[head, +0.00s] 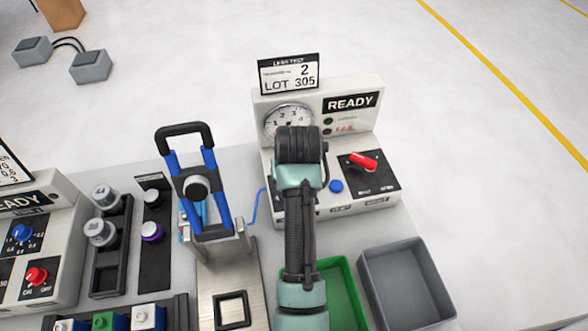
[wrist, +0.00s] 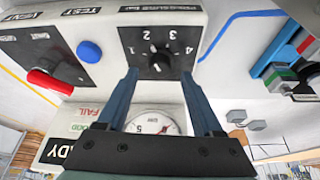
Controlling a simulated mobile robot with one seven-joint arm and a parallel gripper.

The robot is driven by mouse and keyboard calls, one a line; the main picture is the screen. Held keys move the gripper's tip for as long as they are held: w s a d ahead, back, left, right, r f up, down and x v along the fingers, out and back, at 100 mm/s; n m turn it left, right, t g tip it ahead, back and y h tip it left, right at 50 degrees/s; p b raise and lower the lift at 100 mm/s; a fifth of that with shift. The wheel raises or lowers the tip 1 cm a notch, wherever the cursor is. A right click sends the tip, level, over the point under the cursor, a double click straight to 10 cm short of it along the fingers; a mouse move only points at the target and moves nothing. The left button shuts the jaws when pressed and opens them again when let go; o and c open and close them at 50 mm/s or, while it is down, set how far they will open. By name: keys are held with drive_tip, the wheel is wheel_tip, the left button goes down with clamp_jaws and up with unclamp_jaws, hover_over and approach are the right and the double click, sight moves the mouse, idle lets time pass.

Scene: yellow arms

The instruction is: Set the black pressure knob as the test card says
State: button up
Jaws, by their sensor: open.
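The test card (head: 289,75) stands on top of the tester and reads 2, with LOT 305 below. The black pressure knob (wrist: 159,61) sits on a black plate with a scale marked 1 to 4, seen upside down in the wrist view. I cannot tell its pointer setting for sure. My gripper (wrist: 159,75) is open, its two blue fingers on either side of the knob in the picture; contact is not visible. In the head view my arm hides the knob and fingers. The gauge (head: 285,120) is partly covered by my wrist.
The same tester has a red lever (head: 362,161), a blue button (head: 336,186) and a READY sign (head: 350,102). A clamp fixture with a black handle (head: 183,130) stands close left. Green (head: 349,292) and grey (head: 420,250) trays lie in front.

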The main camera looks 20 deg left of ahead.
drive_tip(key=v, duration=1)
drive_tip(key=shift+s+r, duration=0.15)
drive_tip(key=shift+r, duration=0.25)
